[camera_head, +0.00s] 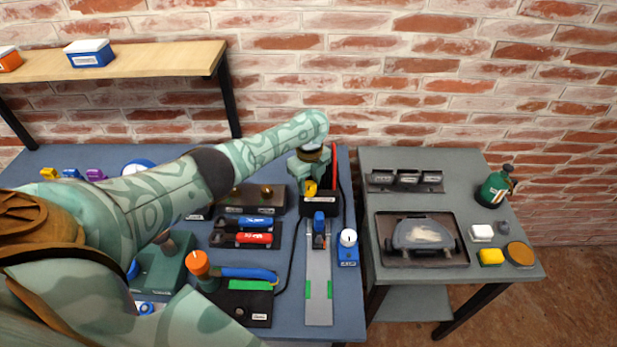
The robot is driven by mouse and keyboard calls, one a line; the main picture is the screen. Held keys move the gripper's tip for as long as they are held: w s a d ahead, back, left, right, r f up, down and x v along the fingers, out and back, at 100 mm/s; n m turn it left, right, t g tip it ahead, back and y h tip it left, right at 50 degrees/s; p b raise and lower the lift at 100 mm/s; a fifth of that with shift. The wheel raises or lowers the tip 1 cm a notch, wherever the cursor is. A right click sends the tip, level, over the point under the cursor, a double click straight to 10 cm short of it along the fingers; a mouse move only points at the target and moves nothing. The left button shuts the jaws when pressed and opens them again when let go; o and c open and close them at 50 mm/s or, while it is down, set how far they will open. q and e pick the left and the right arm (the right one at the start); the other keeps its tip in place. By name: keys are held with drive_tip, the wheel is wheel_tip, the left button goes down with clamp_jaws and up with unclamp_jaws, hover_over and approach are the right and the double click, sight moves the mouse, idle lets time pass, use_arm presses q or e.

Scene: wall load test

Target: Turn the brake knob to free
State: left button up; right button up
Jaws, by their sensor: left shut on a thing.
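My left gripper (310,178) reaches down from above to the back right of the blue-grey bench. It is shut on a small yellow part (311,188) at the black block (320,205), which has a white label. The fingers hide much of this part. An orange knob (197,262) stands at the front left. The labels are too small to read, so I cannot tell which part is the brake knob. My right gripper is out of view.
A grey rail (319,285) with green marks lies in front of the gripper. Blue and red tools (242,231) lie to its left. A second bench (464,190) at the right holds a tray. A wooden shelf (150,60) hangs at the back left.

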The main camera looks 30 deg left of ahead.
sight(309, 185)
use_arm(q)
drive_tip(key=shift+n, duration=0.5)
drive_tip(key=o, duration=1)
wheel_tip(309, 185, up, 16)
drive_tip(key=p, duration=0.7)
drive_tip(key=shift+r, duration=0.15)
